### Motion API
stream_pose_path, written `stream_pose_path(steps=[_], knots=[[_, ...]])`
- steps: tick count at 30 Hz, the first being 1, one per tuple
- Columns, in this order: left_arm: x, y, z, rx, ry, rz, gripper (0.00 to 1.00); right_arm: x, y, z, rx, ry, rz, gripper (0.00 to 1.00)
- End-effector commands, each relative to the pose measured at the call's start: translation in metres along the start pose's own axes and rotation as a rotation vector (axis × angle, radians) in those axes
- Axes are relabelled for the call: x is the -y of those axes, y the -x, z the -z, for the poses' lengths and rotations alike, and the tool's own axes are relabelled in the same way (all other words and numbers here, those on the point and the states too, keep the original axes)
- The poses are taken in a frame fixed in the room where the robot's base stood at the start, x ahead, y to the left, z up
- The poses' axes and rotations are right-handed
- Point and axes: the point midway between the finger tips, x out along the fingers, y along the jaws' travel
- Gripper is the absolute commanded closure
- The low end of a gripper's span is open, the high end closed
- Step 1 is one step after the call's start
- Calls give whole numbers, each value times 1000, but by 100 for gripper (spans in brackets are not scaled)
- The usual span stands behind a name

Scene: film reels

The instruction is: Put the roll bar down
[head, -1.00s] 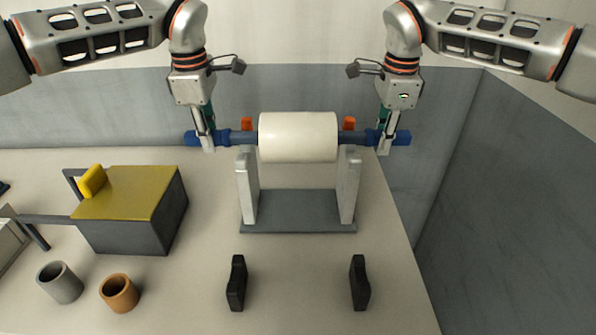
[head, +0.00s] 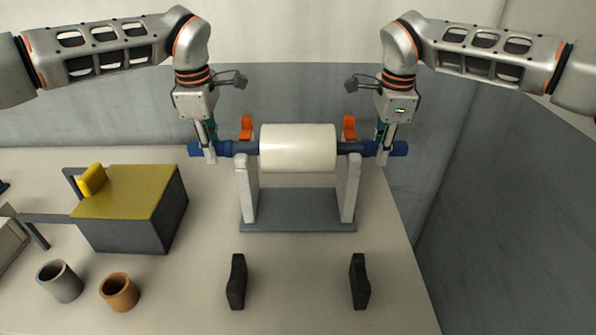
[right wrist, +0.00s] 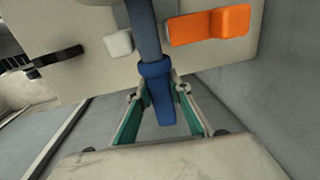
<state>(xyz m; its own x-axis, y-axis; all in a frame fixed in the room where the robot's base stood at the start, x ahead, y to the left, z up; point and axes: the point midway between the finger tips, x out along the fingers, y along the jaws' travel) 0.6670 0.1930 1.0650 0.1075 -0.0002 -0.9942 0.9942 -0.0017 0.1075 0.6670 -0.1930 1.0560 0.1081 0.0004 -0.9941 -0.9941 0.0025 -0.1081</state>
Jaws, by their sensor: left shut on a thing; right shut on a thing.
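The roll bar is a dark bar with blue end grips and a thick white roll (head: 298,148) around its middle. In the head view it lies level across the tops of the two uprights of a grey stand (head: 298,212); whether it bears fully on them I cannot tell. My left gripper (head: 210,153) is shut on the left blue grip (head: 195,149). My right gripper (head: 385,153) is shut on the right blue grip (head: 400,149). The right wrist view shows that blue grip (right wrist: 158,90) between the fingers. Orange latches (head: 247,127) (head: 349,127) stand up behind the bar.
Two black rests (head: 237,281) (head: 359,281) stand on the bench in front of the stand. A grey box with a yellow top (head: 125,192) is at the left, with a grey cup (head: 60,281) and an orange cup (head: 119,291). A grey partition rises at the right.

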Motion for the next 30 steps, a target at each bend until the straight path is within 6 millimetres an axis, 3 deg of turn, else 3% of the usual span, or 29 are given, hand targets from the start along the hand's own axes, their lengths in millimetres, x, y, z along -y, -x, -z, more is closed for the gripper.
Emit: stream_pose_path(steps=[5, 6, 8, 24, 30], knots=[[1, -7, -1, 2, -2, -1, 100, -1, -7, -1, 2, 0, 1, 100], [1, -9, 0, 1, -2, 1, 78, -1, -9, 0, 1, 0, -1, 79], [1, -9, 0, 0, -1, 0, 64, -1, -8, 0, 0, 0, -1, 64], [1, -8, 0, 0, -1, -1, 64, -1, -8, 0, 0, 0, -1, 64], [0, 11, 0, -1, 1, -3, 64, -1, -8, 0, 0, 0, -1, 64]])
